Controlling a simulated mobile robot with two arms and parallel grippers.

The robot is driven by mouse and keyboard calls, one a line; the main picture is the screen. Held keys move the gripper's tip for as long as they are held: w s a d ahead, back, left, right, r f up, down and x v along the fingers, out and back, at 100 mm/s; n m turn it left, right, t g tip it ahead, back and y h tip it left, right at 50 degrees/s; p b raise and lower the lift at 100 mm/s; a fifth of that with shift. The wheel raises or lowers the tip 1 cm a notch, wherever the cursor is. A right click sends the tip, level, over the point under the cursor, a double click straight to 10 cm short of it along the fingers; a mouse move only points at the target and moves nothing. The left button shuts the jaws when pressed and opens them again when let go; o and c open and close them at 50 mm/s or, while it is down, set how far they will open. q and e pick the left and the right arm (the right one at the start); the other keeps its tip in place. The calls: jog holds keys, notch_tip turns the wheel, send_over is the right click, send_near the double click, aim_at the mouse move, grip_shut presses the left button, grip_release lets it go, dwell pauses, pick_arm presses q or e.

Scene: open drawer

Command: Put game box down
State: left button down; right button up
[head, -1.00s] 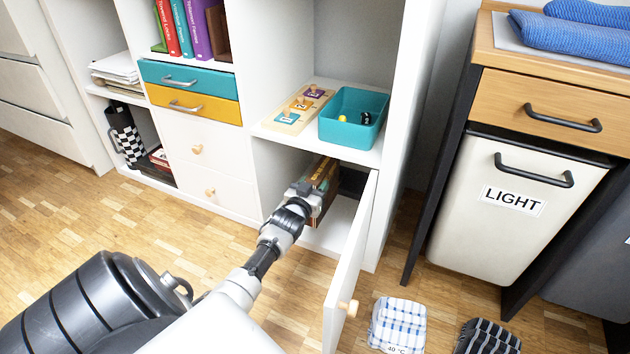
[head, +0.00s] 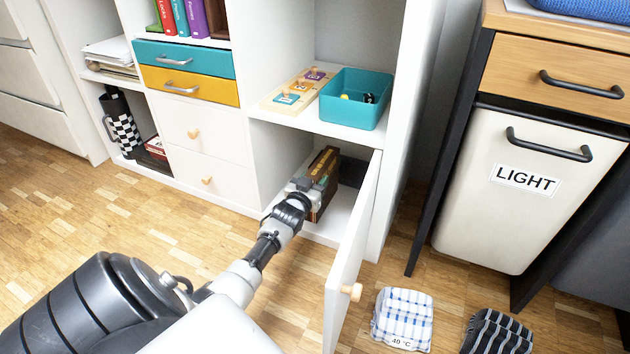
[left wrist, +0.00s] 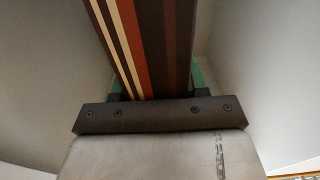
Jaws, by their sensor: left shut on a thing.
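The game box (head: 326,178) is a brown box with coloured stripes, standing upright in the lower cubby of the white shelf. My left gripper (head: 306,190) is shut on its near edge, inside the cubby opening. In the left wrist view the striped box (left wrist: 145,45) rises from between the fingers of my left gripper (left wrist: 152,92). Whether the box's underside touches the cubby floor (head: 338,214) cannot be told. My right gripper is not in view.
The open cubby door (head: 352,245) stands just right of my left arm. Above are a teal bin (head: 353,98) and a wooden puzzle board (head: 298,90). Folded cloths (head: 403,318) lie on the floor at right. A cabinet labelled LIGHT (head: 525,180) stands further right.

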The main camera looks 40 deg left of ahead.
pick_arm(q)
jog(key=c, duration=0.6)
grip_release()
jog(key=shift+o, duration=0.2)
jog(key=shift+r, duration=0.1)
jog(key=p+v, duration=0.8)
jog(key=v, duration=0.4)
